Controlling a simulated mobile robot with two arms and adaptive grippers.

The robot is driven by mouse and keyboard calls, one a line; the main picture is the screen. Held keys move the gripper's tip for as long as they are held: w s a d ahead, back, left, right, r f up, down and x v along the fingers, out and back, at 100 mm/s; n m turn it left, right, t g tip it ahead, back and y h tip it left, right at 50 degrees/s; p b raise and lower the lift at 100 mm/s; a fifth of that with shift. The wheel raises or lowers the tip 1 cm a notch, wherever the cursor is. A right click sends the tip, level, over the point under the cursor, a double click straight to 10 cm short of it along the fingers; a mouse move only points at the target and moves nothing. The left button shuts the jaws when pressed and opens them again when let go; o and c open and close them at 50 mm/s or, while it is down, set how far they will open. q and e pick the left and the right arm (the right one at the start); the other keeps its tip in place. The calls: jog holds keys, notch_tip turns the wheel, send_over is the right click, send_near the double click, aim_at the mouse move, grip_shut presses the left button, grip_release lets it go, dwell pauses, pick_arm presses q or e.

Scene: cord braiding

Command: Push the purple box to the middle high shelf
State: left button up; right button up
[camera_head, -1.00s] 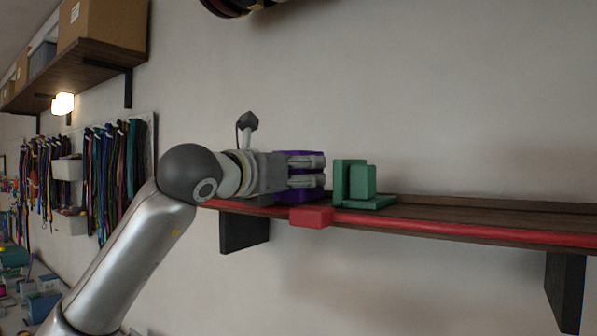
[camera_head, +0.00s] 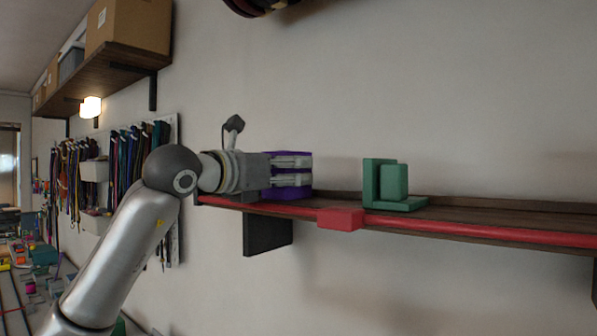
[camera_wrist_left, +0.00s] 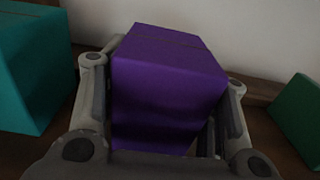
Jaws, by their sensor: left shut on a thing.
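The purple box (camera_head: 292,194) stands on the dark wooden wall shelf (camera_head: 480,217), near its left end. My left gripper (camera_head: 292,173) comes in from the left, with its fingers along the box's near side in the head view. In the left wrist view the purple box (camera_wrist_left: 168,90) is between the two fingers, and my left gripper (camera_wrist_left: 160,120) is shut on it. The box's lower part is partly hidden by the gripper. My right gripper is not in view.
A green stepped block (camera_head: 393,183) stands on the shelf right of the box, with a gap between. A red block (camera_head: 340,219) sits at the red front edge. A teal box (camera_wrist_left: 32,70) is left of the purple box. The shelf's right part is clear.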

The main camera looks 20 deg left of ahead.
pick_arm(q)
jog(key=shift+w+a, duration=0.25)
jog(key=shift+a, duration=0.05)
